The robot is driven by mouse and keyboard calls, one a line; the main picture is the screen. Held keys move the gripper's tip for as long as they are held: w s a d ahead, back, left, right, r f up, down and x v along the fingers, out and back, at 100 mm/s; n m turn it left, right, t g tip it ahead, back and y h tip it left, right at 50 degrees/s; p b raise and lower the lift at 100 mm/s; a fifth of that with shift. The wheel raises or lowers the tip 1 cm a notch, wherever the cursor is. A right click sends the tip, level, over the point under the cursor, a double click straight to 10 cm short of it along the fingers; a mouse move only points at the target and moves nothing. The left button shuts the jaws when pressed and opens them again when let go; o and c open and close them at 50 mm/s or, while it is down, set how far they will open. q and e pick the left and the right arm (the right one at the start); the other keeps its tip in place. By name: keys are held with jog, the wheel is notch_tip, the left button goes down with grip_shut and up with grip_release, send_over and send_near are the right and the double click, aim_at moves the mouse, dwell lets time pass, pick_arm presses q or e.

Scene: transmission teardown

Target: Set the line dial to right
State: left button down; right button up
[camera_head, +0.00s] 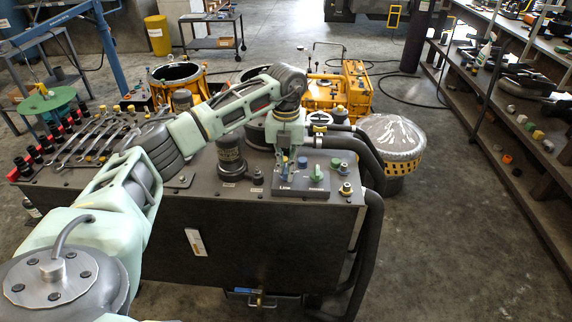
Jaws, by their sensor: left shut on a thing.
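A small control panel (316,189) sits on the front right of the dark bench top, with a "Line" label (285,191) at its left. My left gripper (282,168) points down over the spot just behind this label. It is shut on the line dial there; its fingers cover most of the dial, so I cannot tell which way it points. A blue knob (302,162) and a green knob (317,174) stand to the right of the fingers. My right gripper is not in view.
A dark cylindrical unit (231,155) stands left of the panel, and several wrenches (95,137) lie farther left. Thick black hoses (372,235) run down the bench's right end. A plastic-covered drum (393,137) stands beyond.

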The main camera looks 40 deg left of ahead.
aim_at(286, 168)
pick_arm(q)
jog(key=m, duration=0.4)
jog(key=shift+m, duration=2.3)
jog(key=shift+r, duration=0.1)
jog(key=c, duration=1.8)
grip_release()
notch_tip(286, 168, up, 12)
jog(key=shift+f, duration=0.1)
